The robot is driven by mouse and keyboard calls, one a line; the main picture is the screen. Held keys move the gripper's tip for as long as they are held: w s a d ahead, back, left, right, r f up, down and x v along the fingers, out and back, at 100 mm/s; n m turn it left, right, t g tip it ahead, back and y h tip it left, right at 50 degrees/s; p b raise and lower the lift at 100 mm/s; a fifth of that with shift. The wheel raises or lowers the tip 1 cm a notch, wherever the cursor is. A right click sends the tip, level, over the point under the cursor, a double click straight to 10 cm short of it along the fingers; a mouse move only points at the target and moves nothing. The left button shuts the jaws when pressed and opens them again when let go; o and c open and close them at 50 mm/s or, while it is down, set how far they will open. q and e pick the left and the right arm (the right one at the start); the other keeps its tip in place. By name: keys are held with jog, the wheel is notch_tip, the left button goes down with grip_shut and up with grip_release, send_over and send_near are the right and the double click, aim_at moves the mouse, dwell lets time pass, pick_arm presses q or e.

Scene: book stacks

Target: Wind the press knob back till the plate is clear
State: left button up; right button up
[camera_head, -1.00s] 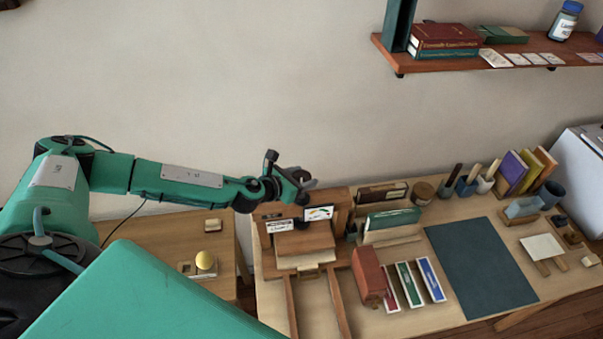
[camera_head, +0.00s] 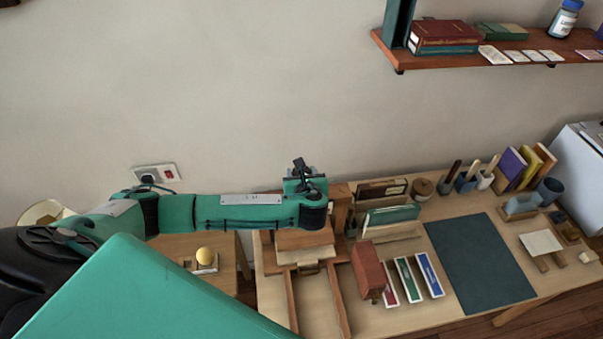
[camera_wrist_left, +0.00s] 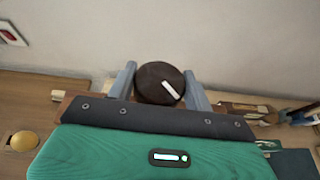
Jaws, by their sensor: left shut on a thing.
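The press knob (camera_wrist_left: 153,88) is a dark brown round knob with a white mark, seen in the left wrist view. My left gripper (camera_wrist_left: 162,80) has its two grey fingers on either side of it and is shut on it. In the head view the left gripper (camera_head: 305,180) is over the wooden press (camera_head: 340,203) at the left end of the desk; my arm hides the knob and the upper press there. A brown wooden block (camera_head: 304,238) shows below my wrist. I cannot tell the plate's height. My right gripper is not in view.
Right of the press stand a book rack (camera_head: 392,225), a red-brown block (camera_head: 368,270) and several narrow coloured boxes. A dark mat (camera_head: 480,265) lies clear beyond them. A yellow ball (camera_head: 204,255) sits on the side table. The wall is close behind.

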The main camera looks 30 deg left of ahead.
pick_arm(q)
jog(key=n+g+y, duration=0.1)
jog(key=n+g, duration=0.1)
jog(key=f+n+g+y, duration=0.1)
jog(key=n+g+y, duration=0.1)
jog(key=shift+s+d+y, duration=0.15)
jog(key=shift+s+y, duration=0.05)
jog(key=shift+y, duration=0.1)
jog(key=shift+n+g+y, duration=0.8)
jog(key=shift+n+g, duration=1.2)
jog(key=shift+r, duration=0.1)
jog(key=o, duration=0.9)
jog(key=shift+w+a, duration=0.1)
jog(key=shift+a, duration=0.1)
jog(key=shift+o, duration=0.2)
jog(key=shift+w+a, duration=0.1)
jog(key=shift+r, duration=0.1)
jog(key=b+v, duration=0.2)
jog(key=v, duration=1.1)
jog(key=shift+d, duration=0.4)
